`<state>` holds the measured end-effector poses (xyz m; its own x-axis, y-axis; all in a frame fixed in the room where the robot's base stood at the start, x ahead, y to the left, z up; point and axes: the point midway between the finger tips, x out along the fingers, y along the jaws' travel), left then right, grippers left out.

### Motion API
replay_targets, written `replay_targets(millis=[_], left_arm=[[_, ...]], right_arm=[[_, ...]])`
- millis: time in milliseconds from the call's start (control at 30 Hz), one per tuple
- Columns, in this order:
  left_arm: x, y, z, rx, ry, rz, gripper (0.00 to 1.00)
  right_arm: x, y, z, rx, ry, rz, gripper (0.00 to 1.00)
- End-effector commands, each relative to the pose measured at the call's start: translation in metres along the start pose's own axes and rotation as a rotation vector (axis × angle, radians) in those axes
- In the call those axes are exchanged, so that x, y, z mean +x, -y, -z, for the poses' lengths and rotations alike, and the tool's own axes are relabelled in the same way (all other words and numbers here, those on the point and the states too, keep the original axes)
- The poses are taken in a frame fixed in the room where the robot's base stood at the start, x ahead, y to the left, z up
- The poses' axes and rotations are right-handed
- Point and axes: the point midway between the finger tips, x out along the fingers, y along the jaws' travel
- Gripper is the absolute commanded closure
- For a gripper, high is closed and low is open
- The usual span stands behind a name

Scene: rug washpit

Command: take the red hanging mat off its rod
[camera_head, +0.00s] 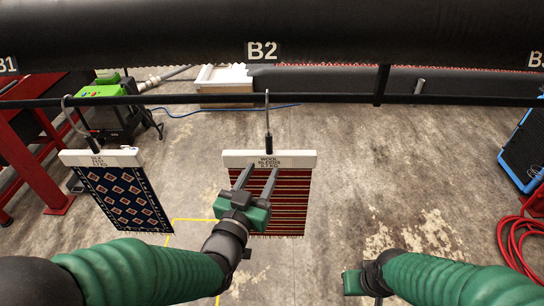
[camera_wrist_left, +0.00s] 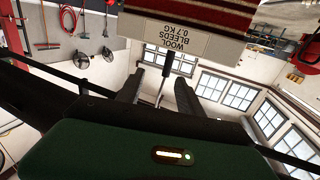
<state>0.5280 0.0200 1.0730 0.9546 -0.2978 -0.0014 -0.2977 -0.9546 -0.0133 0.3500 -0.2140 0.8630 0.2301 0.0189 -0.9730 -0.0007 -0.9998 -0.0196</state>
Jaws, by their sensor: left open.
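The red striped mat (camera_head: 290,205) hangs from a white bar (camera_head: 298,159) labelled "WOOL BLEEDS 0.7 KG". A hook with a dark grip (camera_head: 268,143) joins the bar to the black rod (camera_head: 330,99). My left gripper (camera_head: 257,175) is open and overlaps the mat, its fingertips just under the bar's label. In the left wrist view, the mat (camera_wrist_left: 225,14) and its bar (camera_wrist_left: 178,36) are at the top. The hook's stem shows between my open fingers (camera_wrist_left: 158,85), with nothing gripped. My right gripper (camera_head: 352,281) is low, partly hidden by its wrist; its jaws are unclear.
A blue patterned mat (camera_head: 123,197) hangs at the left from its own white bar and hook. A red frame (camera_head: 40,150) stands far left. A blue panel (camera_head: 525,145) and a red hose (camera_head: 515,240) are at the right. The floor between is clear.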

Motion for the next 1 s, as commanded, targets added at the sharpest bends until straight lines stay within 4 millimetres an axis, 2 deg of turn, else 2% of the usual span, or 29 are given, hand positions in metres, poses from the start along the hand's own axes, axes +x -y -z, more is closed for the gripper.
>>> replay_targets(millis=[167, 500, 700, 1000], left_arm=[[0.016, 0.005, 0.001, -0.004, 0.001, 0.004, 0.56], [0.052, -0.008, 0.000, 0.008, 0.004, 0.002, 0.56], [0.071, -0.005, 0.000, 0.005, 0.004, 0.002, 0.56], [0.099, -0.002, -0.001, 0.003, 0.001, 0.002, 0.56]], right_arm=[[-0.007, 0.000, 0.002, -0.001, 0.000, 0.000, 0.64], [-0.008, 0.000, 0.002, -0.001, 0.000, 0.000, 0.64], [-0.009, 0.000, 0.002, 0.000, 0.000, 0.000, 0.64], [-0.003, 0.000, 0.001, -0.001, 0.000, 0.000, 0.64]])
